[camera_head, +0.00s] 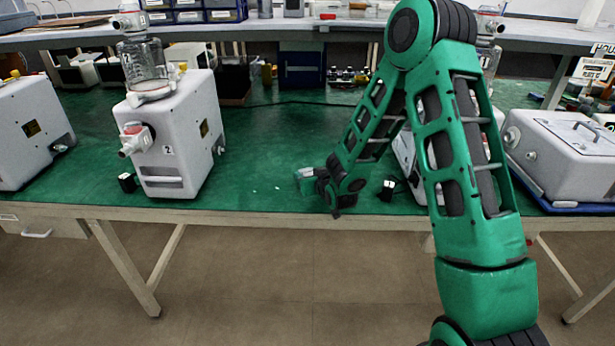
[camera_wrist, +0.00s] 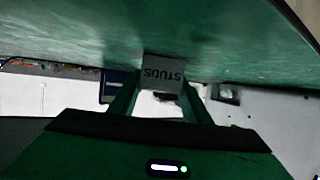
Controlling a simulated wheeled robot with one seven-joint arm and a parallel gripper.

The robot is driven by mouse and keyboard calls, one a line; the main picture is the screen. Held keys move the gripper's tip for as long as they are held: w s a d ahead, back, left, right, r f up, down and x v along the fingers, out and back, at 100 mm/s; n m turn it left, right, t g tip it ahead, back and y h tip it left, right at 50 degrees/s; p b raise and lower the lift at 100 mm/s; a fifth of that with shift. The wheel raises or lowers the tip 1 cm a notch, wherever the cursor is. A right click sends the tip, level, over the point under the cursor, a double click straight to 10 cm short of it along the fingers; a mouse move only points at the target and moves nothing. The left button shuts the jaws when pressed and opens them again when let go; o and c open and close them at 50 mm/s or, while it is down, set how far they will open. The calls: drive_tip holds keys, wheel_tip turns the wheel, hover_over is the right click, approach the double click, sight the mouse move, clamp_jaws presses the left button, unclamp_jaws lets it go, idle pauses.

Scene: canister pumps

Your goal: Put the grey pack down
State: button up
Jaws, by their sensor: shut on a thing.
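In the head view my gripper (camera_head: 306,182) is low over the front part of the green bench top (camera_head: 262,150), and only a small pale part of the pack shows there. The bench surface fills the top of the wrist view, right behind the pack. I cannot tell whether the pack touches the bench.
A white pump unit (camera_head: 175,135) marked 2 stands left of my gripper, with a small black block (camera_head: 127,182) beside it. Another small black object (camera_head: 389,188) lies to the right. A white case (camera_head: 565,150) stands at far right. Bench between pump and gripper is mostly clear.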

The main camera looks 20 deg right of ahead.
drive_tip(key=o, duration=1.1)
drive_tip(key=shift+c, duration=0.2)
drive_tip(key=shift+r, duration=0.1)
